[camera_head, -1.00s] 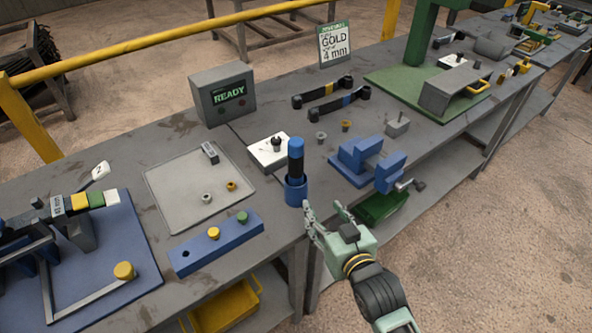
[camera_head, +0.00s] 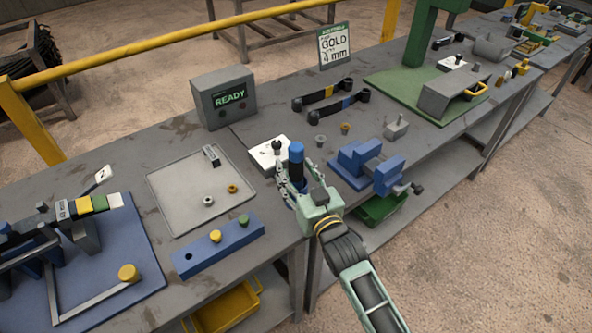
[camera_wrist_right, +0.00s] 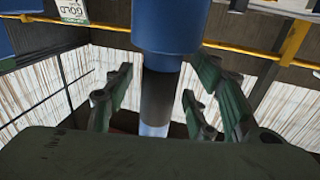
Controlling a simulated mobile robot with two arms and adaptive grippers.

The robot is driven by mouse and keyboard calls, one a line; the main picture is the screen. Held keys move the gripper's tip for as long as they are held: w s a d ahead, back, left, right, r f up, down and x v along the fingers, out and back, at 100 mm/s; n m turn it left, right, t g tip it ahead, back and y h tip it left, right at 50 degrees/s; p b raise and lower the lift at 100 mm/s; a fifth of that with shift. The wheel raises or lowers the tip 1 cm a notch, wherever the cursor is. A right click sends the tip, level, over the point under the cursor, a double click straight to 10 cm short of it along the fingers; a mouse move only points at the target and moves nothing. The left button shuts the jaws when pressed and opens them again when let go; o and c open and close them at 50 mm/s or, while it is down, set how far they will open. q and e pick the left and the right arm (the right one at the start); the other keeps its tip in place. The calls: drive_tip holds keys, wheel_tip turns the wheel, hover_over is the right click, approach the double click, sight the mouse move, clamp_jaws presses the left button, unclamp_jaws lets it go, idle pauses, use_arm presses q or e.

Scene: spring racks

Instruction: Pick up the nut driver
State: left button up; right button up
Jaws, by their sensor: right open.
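The nut driver (camera_head: 296,154) stands upright in a blue holder at the front edge of the bench, its blue top above a dark section. My right gripper (camera_head: 293,180) is at the driver, low on it, and hides most of the holder. In the right wrist view the driver (camera_wrist_right: 160,98) runs down between the two open fingers of my right gripper (camera_wrist_right: 162,95), with a gap on each side. The fingers look apart from it. My left gripper is not in view.
A blue vise (camera_head: 358,160) stands close to the right. A white block (camera_head: 266,150) is just behind the driver. A grey tray (camera_head: 165,203) and a blue rack (camera_head: 190,259) with yellow and green pegs are to the left.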

drive_tip(key=shift+w+a, duration=0.1)
drive_tip(key=shift+w, duration=0.15)
drive_tip(key=shift+c, duration=0.4)
clamp_jaws()
drive_tip(key=shift+r, duration=0.15)
